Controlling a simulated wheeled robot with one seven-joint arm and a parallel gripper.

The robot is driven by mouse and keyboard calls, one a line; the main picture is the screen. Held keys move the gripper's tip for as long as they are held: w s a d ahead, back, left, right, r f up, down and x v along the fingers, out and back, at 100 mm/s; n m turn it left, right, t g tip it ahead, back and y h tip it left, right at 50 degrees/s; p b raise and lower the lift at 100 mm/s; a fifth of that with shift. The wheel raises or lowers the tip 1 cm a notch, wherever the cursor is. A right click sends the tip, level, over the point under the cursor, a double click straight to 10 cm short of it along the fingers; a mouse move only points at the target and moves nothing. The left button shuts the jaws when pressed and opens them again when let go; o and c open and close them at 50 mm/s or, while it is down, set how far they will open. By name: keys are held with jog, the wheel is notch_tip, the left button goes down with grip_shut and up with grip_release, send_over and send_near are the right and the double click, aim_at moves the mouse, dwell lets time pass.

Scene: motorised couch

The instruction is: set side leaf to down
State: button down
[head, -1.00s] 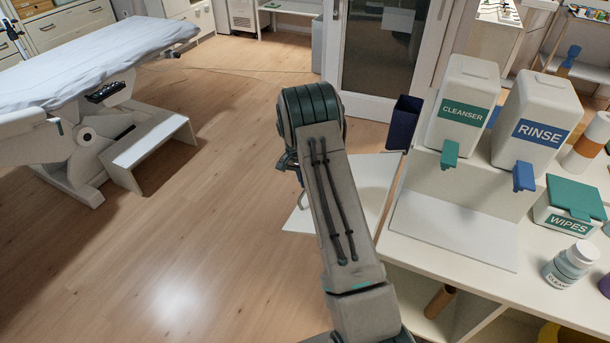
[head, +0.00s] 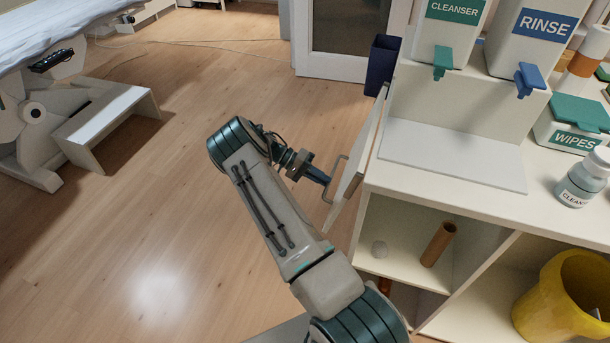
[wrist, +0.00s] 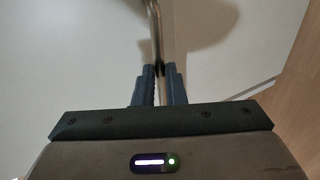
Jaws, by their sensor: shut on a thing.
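The side leaf (head: 352,170) is a white panel at the left end of the white counter. It slopes steeply down and outward from the counter's edge, close to hanging, and is seen nearly edge-on. A metal bar handle (head: 338,168) stands off its outer face. My gripper (head: 325,180) is shut on this handle. In the wrist view my gripper's blue fingers (wrist: 159,74) close around the handle bar (wrist: 154,28), with the pale leaf face (wrist: 75,50) filling the background. The leaf's hinge side is mostly hidden.
The counter carries the cleanser dispenser (head: 447,30), rinse dispenser (head: 525,40), wipes box (head: 570,125) and a small bottle (head: 585,178). A dark bin (head: 382,65) stands behind the leaf. Open shelves and a yellow bucket (head: 560,295) lie below. The floor (head: 180,200) to the left is clear.

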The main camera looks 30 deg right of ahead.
jog(key=shift+s+d+f+g+h+b, duration=0.35)
jog(key=shift+s+d+f+b, duration=0.15)
jog(key=shift+s+d, duration=0.25)
jog(key=shift+s+d+f+g+h+b, duration=0.4)
jog(key=shift+s+d+b, duration=0.05)
jog(key=shift+s+d, duration=0.25)
jog(key=shift+s+d+f+g+h+b, duration=0.35)
jog(key=shift+s+d+f+b, duration=0.15)
jog(key=shift+s+d, duration=0.2)
jog(key=shift+s, duration=0.15)
jog(key=c, duration=1.6)
grip_release()
jog(key=shift+d, duration=0.1)
jog(key=shift+o, duration=0.6)
jog(key=shift+s+d, duration=0.1)
jog(key=shift+d, duration=0.05)
jog(key=b+v, duration=0.1)
jog(key=v, duration=1.3)
jog(key=shift+r, duration=0.2)
